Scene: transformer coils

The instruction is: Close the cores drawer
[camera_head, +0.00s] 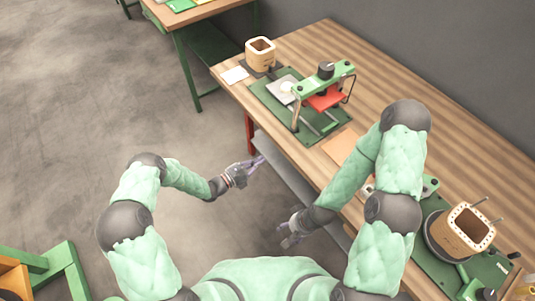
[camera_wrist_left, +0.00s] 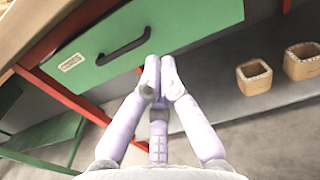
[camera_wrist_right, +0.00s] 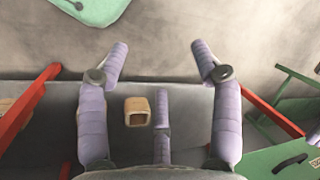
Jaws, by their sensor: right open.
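The green drawer front (camera_wrist_left: 140,45) with a black bar handle (camera_wrist_left: 124,47) and a small, unreadable label is under the tabletop in the left wrist view. Whether it is the cores drawer, and how far it stands out, I cannot tell. A green front with a dark handle (camera_wrist_right: 290,162) also shows at the right of the right wrist view. My left gripper (camera_head: 258,161) is beside the table's front edge; its fingertips (camera_wrist_left: 161,72) are together, overlapping the drawer's lower edge in view, contact unclear. My right gripper (camera_head: 287,238) is lower, near the table front, its fingers (camera_wrist_right: 158,55) apart and empty.
Tan cores (camera_wrist_left: 254,76) sit on the grey lower shelf (camera_wrist_left: 225,105); one core (camera_wrist_right: 138,111) shows in the right wrist view. Red table legs (camera_head: 249,132) flank the shelf. The wooden tabletop (camera_head: 385,75) carries green winding fixtures. Open floor (camera_head: 90,105) lies left.

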